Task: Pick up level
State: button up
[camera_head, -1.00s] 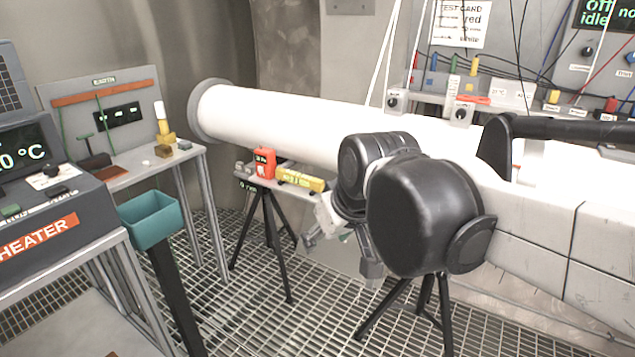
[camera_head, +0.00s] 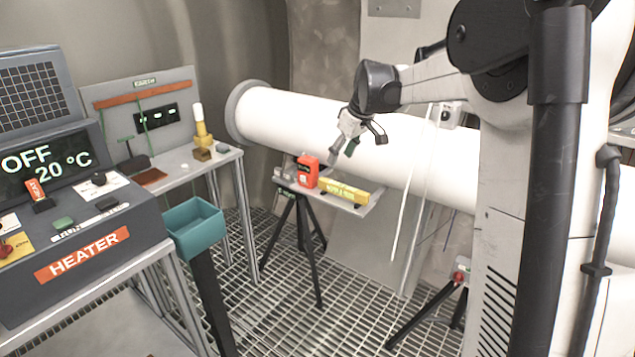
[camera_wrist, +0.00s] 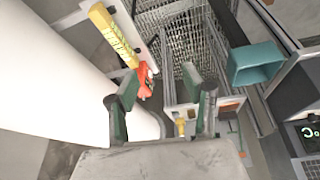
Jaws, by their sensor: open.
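The level, a yellow bar with dark lettering (camera_head: 345,191), lies on a small grey shelf (camera_head: 368,207) on a black tripod. It also shows at the upper left in the wrist view (camera_wrist: 113,35). A red box-shaped device (camera_head: 307,171) stands beside its left end and shows in the wrist view (camera_wrist: 144,80). My gripper (camera_head: 343,149) hangs above the shelf, in front of the white pipe, apart from the level. In the wrist view my gripper (camera_wrist: 163,95) is open, with nothing between its fingers; the level is beyond the left finger.
The long white pipe (camera_head: 275,115) runs close behind the shelf. A teal bin (camera_head: 196,228) stands to the left, near the heater box (camera_head: 85,225) and a bench with a yellow-and-white object (camera_head: 201,125). The grated floor (camera_head: 345,300) is open in front. White cords hang right of the shelf.

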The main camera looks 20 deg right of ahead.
jog(key=n+y+p, duration=0.1)
jog(key=n+p, duration=0.1)
send_near(344, 186)
notch_tip(344, 186, up, 3)
jog(key=shift+g, duration=0.3)
jog(key=x, duration=0.8)
jog(key=shift+d+f, duration=0.2)
jog(key=shift+f, duration=0.1)
jog(key=shift+s+x, duration=0.2)
jog(key=shift+x, duration=2.5)
grip_shut()
